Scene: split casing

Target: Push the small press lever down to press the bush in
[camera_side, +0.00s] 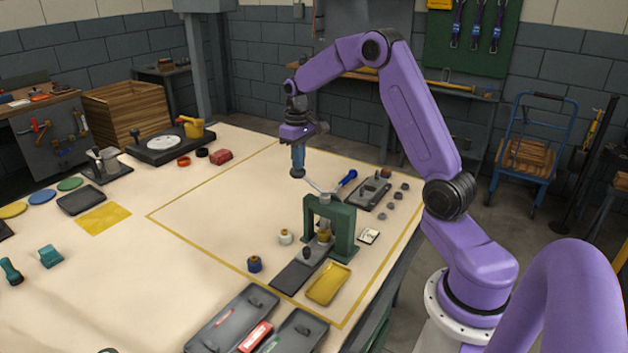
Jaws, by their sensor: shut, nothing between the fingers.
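The small press (343,228) is a green arch frame standing on the table, right of the picture's middle. Its pale lever (314,187) slopes up to the left from the frame's top. A dark knob (297,174) appears to be at its upper end. My gripper (298,164) is shut and empty, pointing down right at this knob. Whether it touches the knob cannot be told. A small brass-coloured piece (324,236), perhaps the bush, sits under the arch, partly hidden by the press parts. A dark base plate (290,278) extends toward the front.
A blue-handled screwdriver (347,179) and a grey tray (365,198) lie behind the press. A yellow tray (328,284), a white cup-like part (285,237) and a blue one (254,264) stand near it.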

